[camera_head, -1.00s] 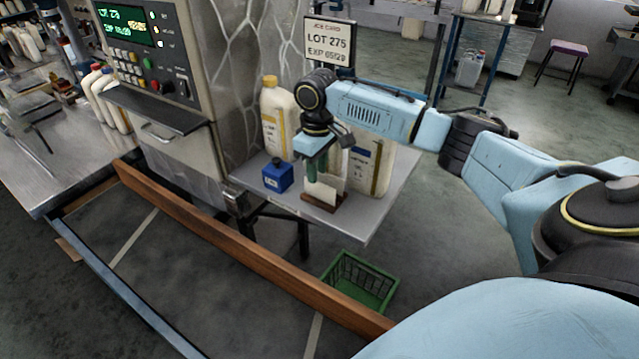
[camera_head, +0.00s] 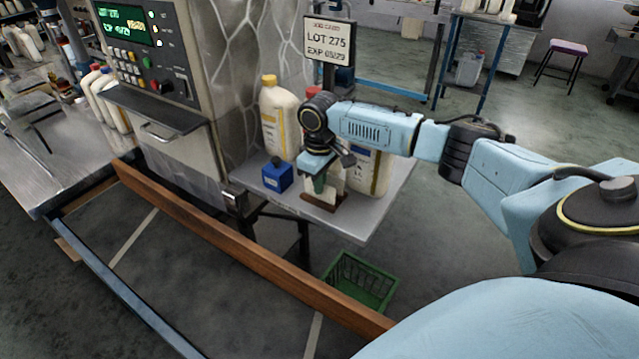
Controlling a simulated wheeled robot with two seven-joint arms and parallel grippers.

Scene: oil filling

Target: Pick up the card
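A small white card (camera_head: 331,194) stands in a brown wooden holder (camera_head: 323,203) on the small metal side table (camera_head: 361,232). My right gripper (camera_head: 319,187) points down at the card, its greenish fingers in front of the card's left part and close above the holder. I cannot tell whether the fingers touch the card or how far apart they are. Part of the card is hidden behind them. My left gripper is not in view.
A blue box-shaped bottle (camera_head: 277,176) stands just left of the holder. Large oil jugs (camera_head: 279,122) stand behind, with a sign (camera_head: 330,42) reading LOT 275. A machine with a panel (camera_head: 150,65) is at left. A green basket (camera_head: 358,282) sits on the floor.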

